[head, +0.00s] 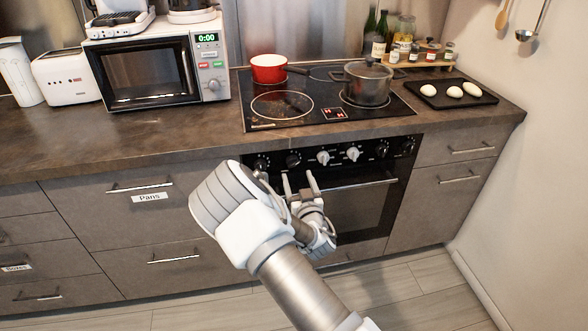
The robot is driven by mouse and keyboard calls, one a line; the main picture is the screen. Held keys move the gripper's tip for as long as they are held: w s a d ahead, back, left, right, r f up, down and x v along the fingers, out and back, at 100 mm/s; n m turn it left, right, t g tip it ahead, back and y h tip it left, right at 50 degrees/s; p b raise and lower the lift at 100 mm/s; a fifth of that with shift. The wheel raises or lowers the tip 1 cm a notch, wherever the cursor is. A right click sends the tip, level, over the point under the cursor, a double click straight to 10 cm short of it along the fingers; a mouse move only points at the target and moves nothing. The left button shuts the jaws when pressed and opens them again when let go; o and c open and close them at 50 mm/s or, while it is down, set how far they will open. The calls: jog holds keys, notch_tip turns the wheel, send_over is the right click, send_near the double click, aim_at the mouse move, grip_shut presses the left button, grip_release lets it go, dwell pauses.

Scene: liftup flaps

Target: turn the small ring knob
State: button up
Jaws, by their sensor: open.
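A row of several knobs runs along the black oven's front panel, below the cooktop. Two are silver, a left one (323,157) and a right one (352,153). The others are black, including a knob (293,160) near my fingers and a far-left knob (261,163). I cannot tell from labels which one is the small ring knob. My gripper (299,178) is open and empty, its two fingers pointing up just below the left part of the knob row. Whether a finger touches the panel cannot be told.
The oven handle (362,185) crosses the front below the knobs, close to my gripper. On the cooktop (318,121) stand a red pot (268,68) and a lidded grey pot (367,84). A microwave (150,72) is left; a black tray (435,99) holds eggs at right.

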aim_at(294, 166)
jog(key=x, duration=0.6)
jog(key=shift+b, duration=0.35)
grip_shut()
